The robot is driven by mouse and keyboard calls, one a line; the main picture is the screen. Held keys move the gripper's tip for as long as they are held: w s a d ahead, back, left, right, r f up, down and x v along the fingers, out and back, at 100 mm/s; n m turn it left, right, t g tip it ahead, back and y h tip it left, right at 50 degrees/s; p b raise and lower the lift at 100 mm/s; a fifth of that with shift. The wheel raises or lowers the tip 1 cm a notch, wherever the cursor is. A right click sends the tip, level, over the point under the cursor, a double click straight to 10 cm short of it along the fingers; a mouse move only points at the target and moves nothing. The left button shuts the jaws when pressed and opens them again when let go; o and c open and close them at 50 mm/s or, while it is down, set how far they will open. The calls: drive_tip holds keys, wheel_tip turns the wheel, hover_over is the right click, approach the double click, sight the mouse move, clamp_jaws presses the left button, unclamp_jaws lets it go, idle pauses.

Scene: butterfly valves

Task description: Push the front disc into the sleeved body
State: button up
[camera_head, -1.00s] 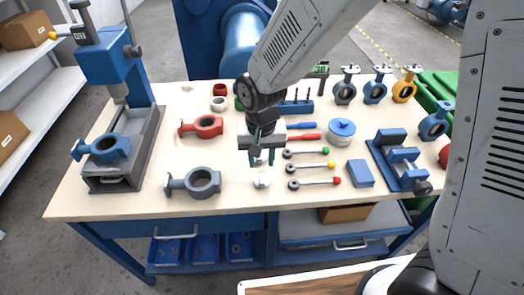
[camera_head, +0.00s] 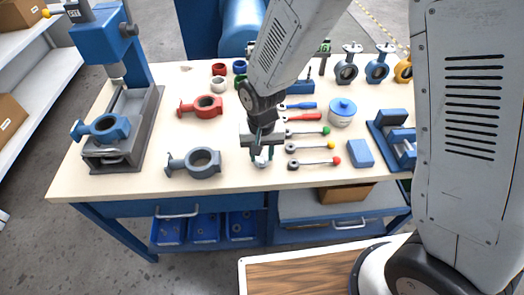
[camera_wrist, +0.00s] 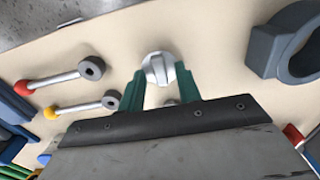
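The front disc (camera_head: 262,161), pale silver with a raised rib, is near the bench's front edge. In the wrist view the disc (camera_wrist: 158,69) shows at the tips of my green fingers. My gripper (camera_head: 262,156) points down over it, fingers apart, one tip at each side; firm contact cannot be told. I cannot tell surely which holds a sleeve.
A press (camera_head: 125,125) stands at the left. Levers with green, yellow and red knobs (camera_head: 337,161) lie close right of my gripper, with a blue block (camera_head: 360,152) and a lidded pot (camera_head: 342,111) beyond. Coloured rings (camera_head: 218,85) stand behind. Bare bench lies between grey body and disc.

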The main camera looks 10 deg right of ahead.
sight(262, 158)
clamp_jaws()
drive_tip(key=shift+r, duration=0.1)
drive_tip(key=shift+r, duration=1.45)
